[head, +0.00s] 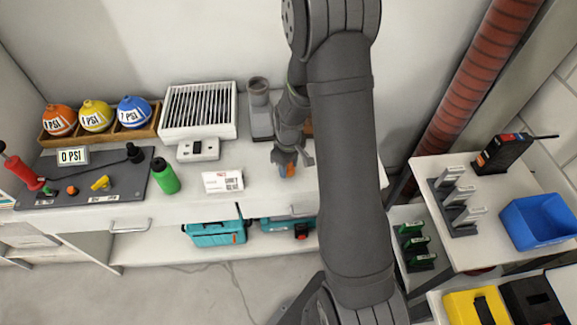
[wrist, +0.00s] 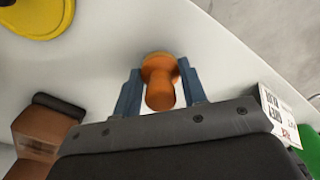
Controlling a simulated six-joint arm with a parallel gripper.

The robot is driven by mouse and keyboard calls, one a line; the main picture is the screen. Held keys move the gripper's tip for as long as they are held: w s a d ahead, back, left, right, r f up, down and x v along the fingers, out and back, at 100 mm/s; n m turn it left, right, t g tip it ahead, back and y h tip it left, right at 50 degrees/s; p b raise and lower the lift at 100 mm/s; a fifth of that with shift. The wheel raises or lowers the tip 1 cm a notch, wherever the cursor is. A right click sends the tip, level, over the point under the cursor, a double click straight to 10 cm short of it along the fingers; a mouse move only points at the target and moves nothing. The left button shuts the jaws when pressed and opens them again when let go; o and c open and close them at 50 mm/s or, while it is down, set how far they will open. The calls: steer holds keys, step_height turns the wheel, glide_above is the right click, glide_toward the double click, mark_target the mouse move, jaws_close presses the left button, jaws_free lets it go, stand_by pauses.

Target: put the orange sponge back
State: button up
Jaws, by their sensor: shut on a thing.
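My gripper (head: 287,166) is over the front part of the white bench, right of the white lettered card. In the wrist view its two blue-grey fingers (wrist: 160,92) stand on either side of an orange piece (wrist: 159,82), shut on it. The piece has a wide round end and a narrower rounded body. I take it as the orange sponge; a bit of its orange shows at the fingertips in the head view (head: 291,170). I cannot tell whether it touches the bench.
The lettered card (head: 223,181) and green bottle (head: 164,176) stand left of my gripper. A grey stand with a cup (head: 258,91) is behind it, beside a white slatted unit (head: 199,108). A yellow round thing (wrist: 38,17) and a brown block (wrist: 43,133) show in the wrist view. My arm hides the bench's right part.

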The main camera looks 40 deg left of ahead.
steer(key=shift+f, duration=0.25)
steer(key=shift+f, duration=0.15)
steer(key=o, duration=0.9)
steer(key=shift+o, duration=0.2)
step_height(320, 180, up, 12)
steer(key=shift+w+r, duration=0.1)
steer(key=shift+r, duration=0.1)
steer(key=shift+f, duration=0.1)
